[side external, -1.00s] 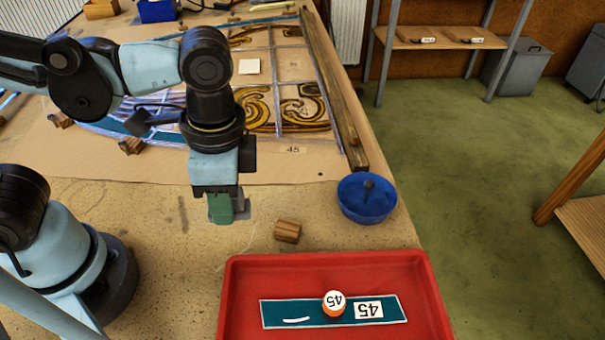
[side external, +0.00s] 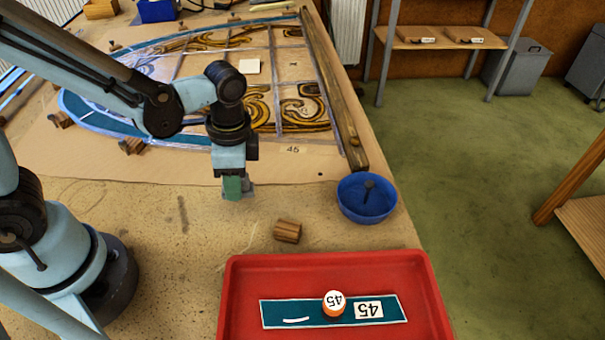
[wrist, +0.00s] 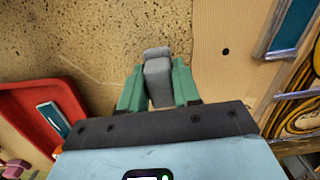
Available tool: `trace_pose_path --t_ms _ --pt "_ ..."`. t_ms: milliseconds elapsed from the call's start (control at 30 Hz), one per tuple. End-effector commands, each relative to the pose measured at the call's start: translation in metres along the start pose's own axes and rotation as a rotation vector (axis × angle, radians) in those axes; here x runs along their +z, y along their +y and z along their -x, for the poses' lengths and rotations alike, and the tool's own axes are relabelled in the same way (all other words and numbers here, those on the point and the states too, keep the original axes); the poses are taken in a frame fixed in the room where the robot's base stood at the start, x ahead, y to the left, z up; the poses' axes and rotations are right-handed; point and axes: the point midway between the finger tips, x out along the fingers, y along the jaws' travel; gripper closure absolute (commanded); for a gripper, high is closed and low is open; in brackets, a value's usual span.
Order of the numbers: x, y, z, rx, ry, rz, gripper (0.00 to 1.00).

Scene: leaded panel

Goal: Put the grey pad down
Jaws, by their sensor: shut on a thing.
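My gripper (side external: 236,188) has green fingers and points down, low over the bare bench near the brown paper edge. In the wrist view, my gripper (wrist: 158,84) is shut on the grey pad (wrist: 158,62), a small block with its far end showing beyond the fingertips. In the side view the pad is mostly hidden by the fingers, with a bit of grey at their right. I cannot tell whether the pad touches the bench.
A wooden block (side external: 288,231) and a blue bowl (side external: 350,208) stand right of my gripper. A red tray (side external: 236,300) holds a blue glass strip (side external: 281,314) and an orange-and-white marker (side external: 333,303). The leaded panel (side external: 282,62) lies behind.

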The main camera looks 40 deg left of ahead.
Motion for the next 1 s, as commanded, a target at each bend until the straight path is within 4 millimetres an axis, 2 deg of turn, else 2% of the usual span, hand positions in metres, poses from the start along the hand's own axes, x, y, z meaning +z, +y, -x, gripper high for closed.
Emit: trace_pose_path --t_ms 200,667,700,833,1000 --pt "-0.002 0.000 -0.019 0.000 0.000 0.000 0.97" --pt "-0.003 0.000 -0.024 0.000 0.000 0.000 0.97" --pt "-0.003 0.000 -0.024 0.000 0.000 0.000 0.62" --pt "-0.003 0.000 -0.024 0.000 0.000 0.000 0.43" --pt "-0.003 0.000 -0.024 0.000 0.000 0.000 0.43"
